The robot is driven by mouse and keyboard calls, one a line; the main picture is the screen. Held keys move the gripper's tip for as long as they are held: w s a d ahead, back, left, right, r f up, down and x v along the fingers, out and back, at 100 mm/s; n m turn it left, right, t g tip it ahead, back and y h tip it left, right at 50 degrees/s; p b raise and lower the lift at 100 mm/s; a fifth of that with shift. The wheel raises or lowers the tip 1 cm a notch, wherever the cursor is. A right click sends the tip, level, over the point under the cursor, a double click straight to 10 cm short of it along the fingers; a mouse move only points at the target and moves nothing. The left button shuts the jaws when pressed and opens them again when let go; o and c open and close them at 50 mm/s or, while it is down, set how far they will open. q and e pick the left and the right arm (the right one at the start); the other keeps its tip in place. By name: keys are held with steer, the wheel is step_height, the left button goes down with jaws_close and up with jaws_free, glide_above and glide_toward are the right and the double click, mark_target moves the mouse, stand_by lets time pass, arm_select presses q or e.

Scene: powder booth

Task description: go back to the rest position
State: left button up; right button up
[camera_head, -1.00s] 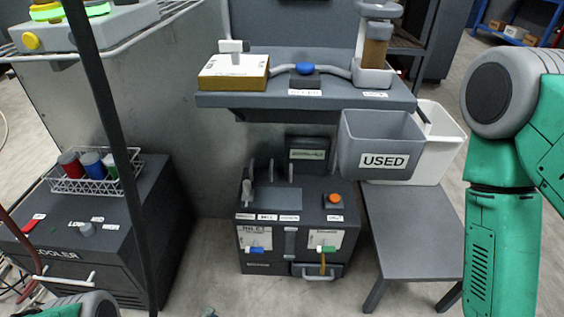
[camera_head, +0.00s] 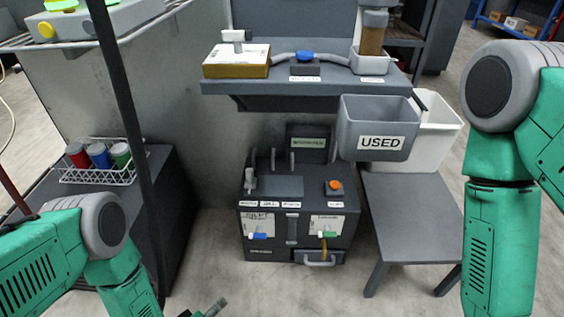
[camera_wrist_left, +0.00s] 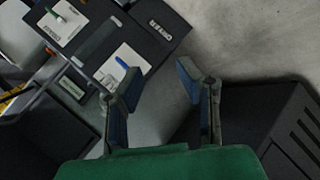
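My left gripper (camera_wrist_left: 159,80) shows in the left wrist view with its two blue-padded fingers spread apart and nothing between them. In the head view only a dark part of it (camera_head: 210,308) shows at the bottom edge, low over the floor in front of the dark machine with the orange button (camera_head: 290,220). My left arm comes in from the lower left. My right arm stands along the right edge, bent at the elbow; its gripper is out of view below.
A black cabinet carries a wire basket (camera_head: 97,173) of coloured cups. A grey shelf (camera_head: 310,87) holds a box (camera_head: 236,68) and a blue button. A grey bin marked USED (camera_head: 378,112) hangs above a low table (camera_head: 412,215). A dark upright post (camera_head: 135,140) crosses the left side.

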arm_select(q)
steer(key=s+a+r+m+g+y, duration=0.3)
steer(key=s+a+r+m+g, duration=0.15)
steer(key=s+r, duration=0.4)
steer(key=s+a+r+m+g+y, duration=0.2)
steer(key=s+a+r+m+g, duration=0.25)
steer(key=s+a+r, duration=0.35)
step_height(320, 180, up, 17)
steer(key=s+d+n+p, duration=0.1)
steer(key=d+p, duration=0.1)
steer(key=p, duration=1.6)
steer(key=shift+s+d, duration=0.1)
